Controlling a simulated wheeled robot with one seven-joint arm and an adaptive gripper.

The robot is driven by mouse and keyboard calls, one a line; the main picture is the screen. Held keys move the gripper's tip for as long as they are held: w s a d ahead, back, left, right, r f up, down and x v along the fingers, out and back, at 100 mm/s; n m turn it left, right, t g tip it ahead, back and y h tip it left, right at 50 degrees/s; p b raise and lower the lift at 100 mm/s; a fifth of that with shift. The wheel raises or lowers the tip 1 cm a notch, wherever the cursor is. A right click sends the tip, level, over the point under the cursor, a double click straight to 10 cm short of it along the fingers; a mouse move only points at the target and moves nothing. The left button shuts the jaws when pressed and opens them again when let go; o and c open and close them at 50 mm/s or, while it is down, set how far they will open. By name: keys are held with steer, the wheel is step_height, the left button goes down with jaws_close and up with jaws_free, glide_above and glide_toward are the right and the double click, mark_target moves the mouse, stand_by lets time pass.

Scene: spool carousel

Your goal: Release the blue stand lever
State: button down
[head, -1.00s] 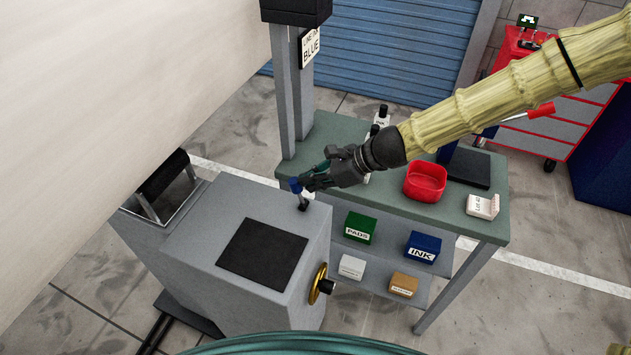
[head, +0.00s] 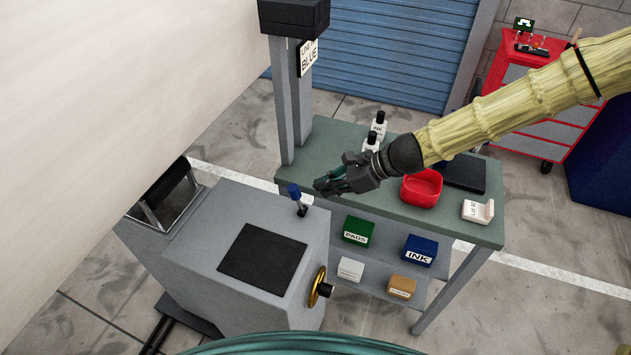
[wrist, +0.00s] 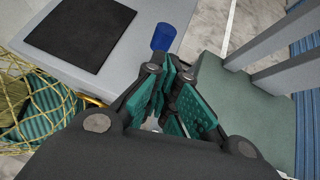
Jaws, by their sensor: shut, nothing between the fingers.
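The blue stand lever (head: 297,196) stands on the top of the grey stand (head: 190,225), near its back right corner. It has a blue knob on a short dark stem and leans a little to the left. My gripper (head: 318,186) is just right of the lever, over the edge of the green table, apart from the knob. Its fingers are shut and empty. In the wrist view the blue knob (wrist: 163,37) shows just beyond my fingertips (wrist: 172,72), and its stem is mostly hidden.
The green table (head: 335,135) holds ink bottles (head: 378,125), a red bowl (head: 422,187) and a white block (head: 478,211). Boxes sit on its lower shelf. A brass handwheel (head: 318,287) juts from the stand.

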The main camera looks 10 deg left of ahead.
steer(key=d+r+b, duration=0.2)
steer(key=d+r, duration=0.2)
steer(key=r, duration=0.4)
steer(key=shift+w+d+r+b, duration=0.2)
steer(key=shift+r+b, duration=0.1)
stand_by(0.6)
steer(key=s+d+f+n+h+b, duration=0.15)
steer(key=s+d+f, duration=0.3)
steer(key=f, duration=0.55)
steer(key=s+d+f+n+g+h, duration=0.1)
steer(key=s+d+f+n+h, duration=0.3)
steer(key=f, duration=0.6)
steer(key=s+d+f+n+h+b, duration=0.1)
steer(key=s+d+f, duration=0.4)
steer(key=f, duration=0.5)
steer(key=s+d+f+n+h+b, duration=0.1)
steer(key=s+d+f+n+h, duration=0.1)
steer(key=s+d+f+n, duration=0.3)
steer(key=s+d+f+n+h+b, duration=0.1)
steer(key=s+d+f+n, duration=0.5)
steer(key=s, duration=0.8)
step_height(320, 180, down, 3)
steer(key=shift+d+f+t+h, duration=0.1)
steer(key=shift+d+t+h, duration=0.3)
steer(key=shift+d, duration=0.45)
